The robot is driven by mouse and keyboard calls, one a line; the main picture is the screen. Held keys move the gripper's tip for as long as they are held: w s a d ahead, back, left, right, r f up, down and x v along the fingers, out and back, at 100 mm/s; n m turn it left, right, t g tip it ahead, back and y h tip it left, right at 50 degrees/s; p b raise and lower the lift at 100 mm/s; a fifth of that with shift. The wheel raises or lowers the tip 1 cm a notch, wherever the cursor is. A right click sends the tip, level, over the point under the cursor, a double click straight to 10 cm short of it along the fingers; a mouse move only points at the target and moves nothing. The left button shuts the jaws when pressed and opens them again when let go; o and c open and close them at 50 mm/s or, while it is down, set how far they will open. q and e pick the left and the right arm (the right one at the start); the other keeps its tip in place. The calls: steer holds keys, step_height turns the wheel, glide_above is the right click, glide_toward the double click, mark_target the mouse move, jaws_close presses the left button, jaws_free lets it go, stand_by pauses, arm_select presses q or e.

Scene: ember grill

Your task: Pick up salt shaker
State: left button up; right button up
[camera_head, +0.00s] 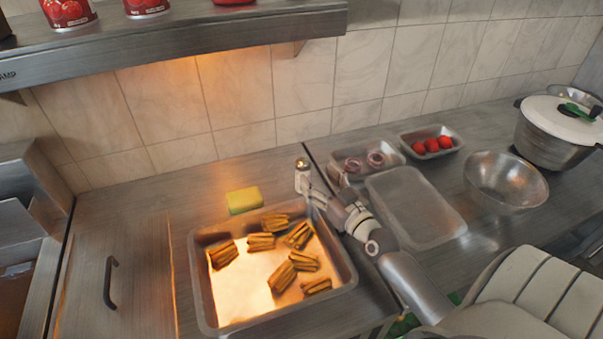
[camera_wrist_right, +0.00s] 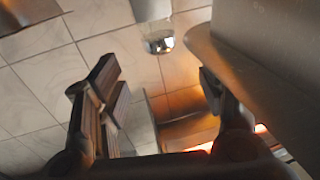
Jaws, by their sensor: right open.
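The salt shaker (camera_head: 302,167), small and pale with a shiny metal cap, stands on the steel counter near the tiled wall. In the right wrist view a shaker with a chrome cap (camera_wrist_right: 158,40) shows at the top centre, beyond the fingers. My right gripper (camera_head: 318,191) reaches in from the lower right, close to the shaker on its near side. In the right wrist view its two fingers (camera_wrist_right: 160,92) are spread wide, with nothing held between them. The shaker's lower part is partly hidden by the gripper in the head view. My left gripper is not in view.
A metal tray (camera_head: 197,285) of browned pieces lies left of my right arm, with a yellow-green sponge (camera_head: 243,201) behind it. A clear container (camera_head: 415,207), onion tray (camera_head: 340,176), tomato tray (camera_head: 405,141), bowl (camera_head: 506,183) and pot (camera_head: 545,138) stand right. A shelf (camera_head: 190,38) overhangs.

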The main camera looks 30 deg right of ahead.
mark_target(307, 166)
steer(key=shift+w, duration=1.15)
steer(key=w+p, duration=0.1)
steer(key=w, duration=0.4)
steer(key=shift+w+d, duration=0.15)
steer(key=shift+w+f, duration=0.1)
steer(key=shift+w, duration=0.25)
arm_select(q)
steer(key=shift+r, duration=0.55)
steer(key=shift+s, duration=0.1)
arm_select(e)
steer(key=shift+s, duration=0.1)
steer(key=shift+c, duration=1.2)
steer(key=c, duration=1)
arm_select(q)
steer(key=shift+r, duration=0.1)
arm_select(e)
steer(key=shift+r, duration=0.2)
steer(key=shift+c, duration=0.2)
